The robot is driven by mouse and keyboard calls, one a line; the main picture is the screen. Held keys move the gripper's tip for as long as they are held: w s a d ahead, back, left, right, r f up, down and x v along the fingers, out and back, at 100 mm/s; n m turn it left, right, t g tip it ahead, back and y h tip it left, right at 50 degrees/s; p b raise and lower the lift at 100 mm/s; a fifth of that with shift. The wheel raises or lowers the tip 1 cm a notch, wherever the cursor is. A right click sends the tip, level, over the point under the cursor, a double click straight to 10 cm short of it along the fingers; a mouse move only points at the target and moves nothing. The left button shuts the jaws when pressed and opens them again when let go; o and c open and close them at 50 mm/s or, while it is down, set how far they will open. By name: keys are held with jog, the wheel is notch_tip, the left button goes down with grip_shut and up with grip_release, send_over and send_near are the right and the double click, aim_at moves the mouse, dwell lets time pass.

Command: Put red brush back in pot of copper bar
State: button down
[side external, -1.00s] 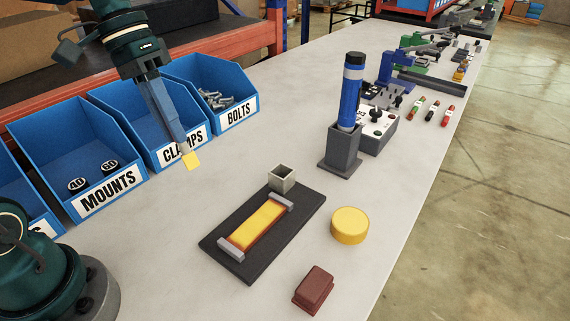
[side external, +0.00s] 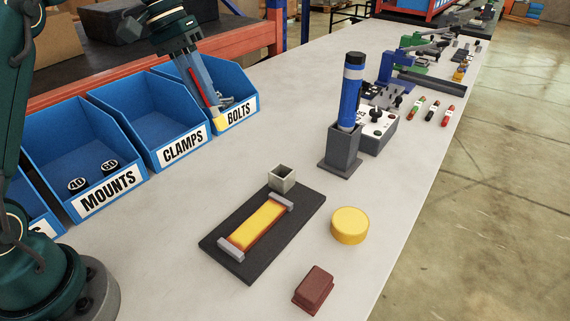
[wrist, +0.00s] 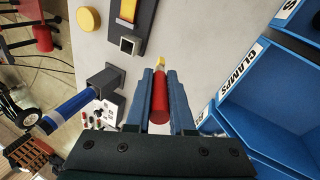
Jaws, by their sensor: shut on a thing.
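My gripper (side external: 203,86) is shut on the red brush (wrist: 159,98), whose red handle lies between the blue fingers in the wrist view. The brush's yellow tip (side external: 220,122) points down, in front of the BOLTS bin in the side view. The small grey square pot (side external: 282,179) stands at the far end of the dark base (side external: 222,256), and its opening looks empty. It also shows in the wrist view (wrist: 129,45). The copper bar (side external: 258,224), yellow on top with orange edges, lies on that base between two grey end blocks.
Blue bins for MOUNTS (side external: 70,150), CLAMPS (side external: 150,112) and BOLTS (side external: 240,90) line the left. A blue cylinder (side external: 351,90) stands upright in a dark holder (side external: 341,152). A yellow disc (side external: 349,226) and brown block (side external: 313,289) lie near the right edge.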

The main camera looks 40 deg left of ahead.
jog(key=shift+w+d+f, duration=0.7)
jog(key=shift+d+f, duration=1.05)
jog(key=shift+f, duration=0.15)
jog(key=shift+w+d+f, duration=0.65)
jog(key=shift+d+f, duration=1.15)
jog(key=shift+f, duration=0.05)
jog(key=shift+w+d+f, duration=0.7)
jog(key=shift+d+f, duration=1.05)
jog(key=shift+f, duration=0.15)
jog(key=c, duration=0.8)
grip_release()
jog(key=s+a+r+t+y, duration=0.1)
jog(key=s+r, duration=0.2)
jog(key=r, duration=0.4)
jog(key=s+a+r, duration=0.2)
jog(key=s+r, duration=0.2)
jog(key=r, duration=0.4)
jog(key=s+f+m+t+y, duration=0.1)
jog(key=s+f, duration=0.1)
jog(key=s, duration=0.3)
jog(key=s+f+m+t+y, duration=0.1)
jog(key=s, duration=0.4)
jog(key=s+f+t, duration=0.1)
jog(key=s+f, duration=0.1)
jog(key=s, duration=0.4)
jog(key=shift+d+f+m+y, duration=0.2)
jog(key=shift+f+m+y, duration=0.15)
jog(key=shift+m+y, duration=0.05)
